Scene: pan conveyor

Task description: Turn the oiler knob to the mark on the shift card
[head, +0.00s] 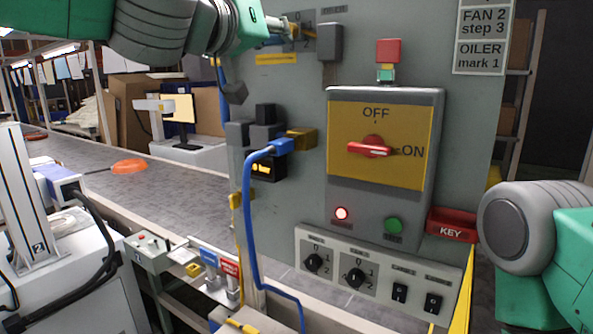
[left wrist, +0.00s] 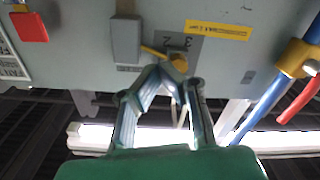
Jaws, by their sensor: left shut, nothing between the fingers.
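The shift card (head: 482,40) at the upper right of the head view reads "FAN 2 step 3" and "OILER mark 1". A knob with a yellow pointer (left wrist: 178,62) sits on a grey numbered plate (left wrist: 188,44) in the left wrist view, where 2 and 3 show. The same plate (head: 309,42) is at the top of the head view, partly hidden by my left gripper (head: 282,38). My left gripper's fingers (left wrist: 164,72) are shut and empty, with their tips at the knob; I cannot tell whether they touch it. My right gripper is out of view.
A grey box (head: 330,42) juts out right of the plate. Below are a yellow ON/OFF switch panel (head: 375,172), a blue cable (head: 252,220) and two black selector knobs (head: 355,277).

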